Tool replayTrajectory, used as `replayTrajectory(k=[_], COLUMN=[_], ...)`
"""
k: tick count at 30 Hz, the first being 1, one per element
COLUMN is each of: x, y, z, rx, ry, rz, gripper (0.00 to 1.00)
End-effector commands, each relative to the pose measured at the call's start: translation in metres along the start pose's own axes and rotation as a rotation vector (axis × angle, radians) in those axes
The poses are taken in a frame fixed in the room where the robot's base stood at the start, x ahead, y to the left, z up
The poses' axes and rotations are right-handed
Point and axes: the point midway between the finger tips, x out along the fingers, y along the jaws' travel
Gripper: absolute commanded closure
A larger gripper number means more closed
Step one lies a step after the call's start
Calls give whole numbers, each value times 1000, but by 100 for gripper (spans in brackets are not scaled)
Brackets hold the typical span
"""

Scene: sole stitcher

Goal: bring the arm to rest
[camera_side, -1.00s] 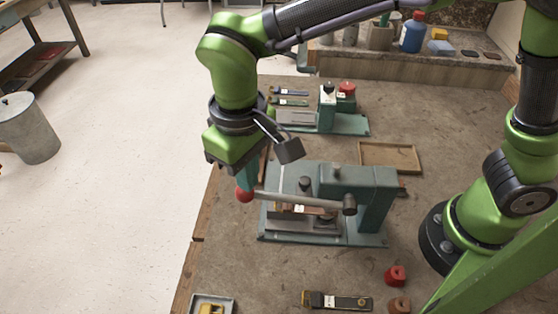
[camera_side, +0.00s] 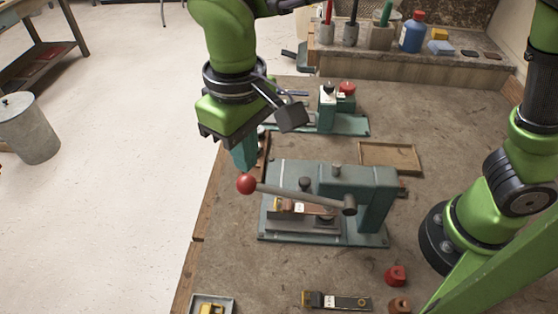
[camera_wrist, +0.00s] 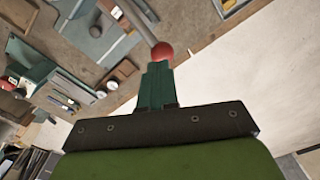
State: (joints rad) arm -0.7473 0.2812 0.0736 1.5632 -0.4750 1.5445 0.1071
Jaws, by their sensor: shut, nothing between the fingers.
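My gripper (camera_side: 245,156) hangs at the left edge of the bench, pointing down. Its teal fingers are shut with nothing between them. The fingertips are just above the red ball knob (camera_side: 246,184) of the stitcher's lever; I cannot tell whether they touch. In the wrist view the shut fingers (camera_wrist: 157,70) point at the same red knob (camera_wrist: 162,51). The lever arm (camera_side: 300,197) runs from the knob to a grey pivot on the green stitcher (camera_side: 357,180). A small brown piece with a white label (camera_side: 300,207) lies on the stitcher's bed under the lever.
A second green machine with a red knob (camera_side: 346,88) stands behind. A brown tray (camera_side: 390,156) lies right of it. A shelf with a blue bottle (camera_side: 412,32) and cups lines the back. Red and brown small parts (camera_side: 396,275) and a strap-like piece (camera_side: 337,301) lie in front. Open floor is left.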

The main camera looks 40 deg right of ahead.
Motion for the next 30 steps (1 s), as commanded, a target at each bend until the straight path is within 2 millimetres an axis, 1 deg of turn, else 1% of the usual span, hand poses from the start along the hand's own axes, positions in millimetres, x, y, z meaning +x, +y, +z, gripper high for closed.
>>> replayTrajectory(k=[2, 5, 7, 8, 11, 12, 14, 15, 17, 18, 21, 24, 27, 30], x=[0, 13, 13, 11, 3, 0, -5, -8, -11, -12, -13, -14, -16, -24], y=[-1, 0, 13, 23, 62, 79, 106, 123, 148, 163, 196, 219, 233, 243], z=[-3, 3, 8, 10, 21, 26, 36, 43, 56, 64, 86, 105, 118, 122], rx=[-14, -48, -47, -36, 22, 55, 112, 153, 219, 266, 379, 476, 546, 585], ry=[14, 15, 38, 52, 119, 152, 207, 247, 309, 351, 449, 529, 582, 624], rz=[-6, -20, -46, -59, -111, -131, -158, -174, -195, -205, -220, -224, -221, -212], gripper=[100, 100, 100, 100, 100, 100, 100, 100, 100, 100, 100, 100, 100, 100])
